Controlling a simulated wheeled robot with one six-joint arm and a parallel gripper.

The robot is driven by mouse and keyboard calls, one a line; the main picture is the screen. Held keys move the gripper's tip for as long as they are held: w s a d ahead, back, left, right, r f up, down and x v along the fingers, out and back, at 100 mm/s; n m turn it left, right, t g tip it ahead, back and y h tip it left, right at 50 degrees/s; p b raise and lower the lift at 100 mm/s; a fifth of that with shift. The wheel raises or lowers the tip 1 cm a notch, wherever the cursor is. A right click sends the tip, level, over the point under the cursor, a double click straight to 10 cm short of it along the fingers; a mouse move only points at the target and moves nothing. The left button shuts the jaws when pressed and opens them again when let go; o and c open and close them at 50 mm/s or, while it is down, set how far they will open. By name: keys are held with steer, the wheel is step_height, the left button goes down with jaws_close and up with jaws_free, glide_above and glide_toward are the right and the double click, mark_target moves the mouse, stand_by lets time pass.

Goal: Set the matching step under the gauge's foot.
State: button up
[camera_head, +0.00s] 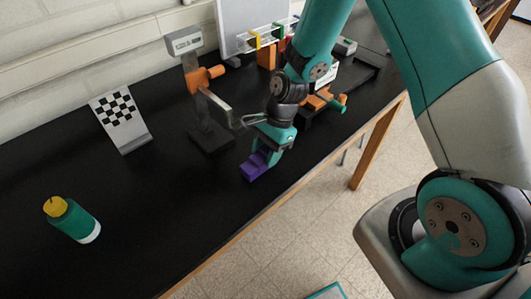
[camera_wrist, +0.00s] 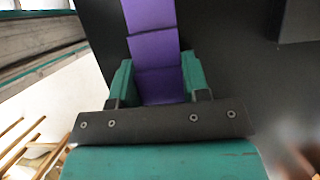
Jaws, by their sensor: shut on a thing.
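A purple stepped block (camera_head: 258,165) is at my gripper (camera_head: 270,152), near the front edge of the black table. In the wrist view the purple block (camera_wrist: 151,45) sits between the two green fingers of my gripper (camera_wrist: 158,80), which are shut on it. Its steps run away from the gripper. I cannot tell whether the block touches the table. The gauge (camera_head: 200,85) stands behind and to the left of the block, with a grey display head, an orange clamp on a post and a dark base. A grey arm reaches from the clamp toward the right. Its foot is hard to make out.
A rack with coloured pieces (camera_head: 268,38) and an orange clamp device (camera_head: 325,100) are at the back right. The left front of the table is mostly clear.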

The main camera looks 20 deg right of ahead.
steer(key=shift+f, duration=0.6)
steer(key=o, duration=1.1)
steer(key=shift+f, duration=0.1)
steer(key=shift+c, duration=0.2)
